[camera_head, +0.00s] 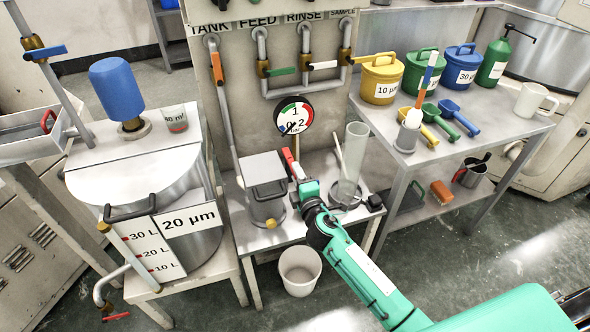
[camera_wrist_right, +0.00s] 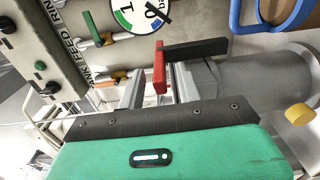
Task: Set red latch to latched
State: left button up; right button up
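The red latch (camera_head: 288,158) is a short red bar at the right edge of the lid of a grey housing (camera_head: 265,175) with a black handle, on the low table. My right gripper (camera_head: 299,180) is at this right side, just in front of the latch. In the right wrist view the red latch (camera_wrist_right: 160,68) shows between the fingertips of the right gripper (camera_wrist_right: 160,88). The fingers are apart, with a visible gap on the left and the latch close to the right finger. I cannot tell whether it touches. My left gripper is not in view.
A pressure gauge (camera_head: 294,115) is on the panel behind. A clear cylinder (camera_head: 352,160) stands to the right of the gripper. A white bucket (camera_head: 300,271) is on the floor in front, and a large tank (camera_head: 150,190) stands left.

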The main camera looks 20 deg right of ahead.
jog(key=shift+w, duration=1.05)
grip_shut()
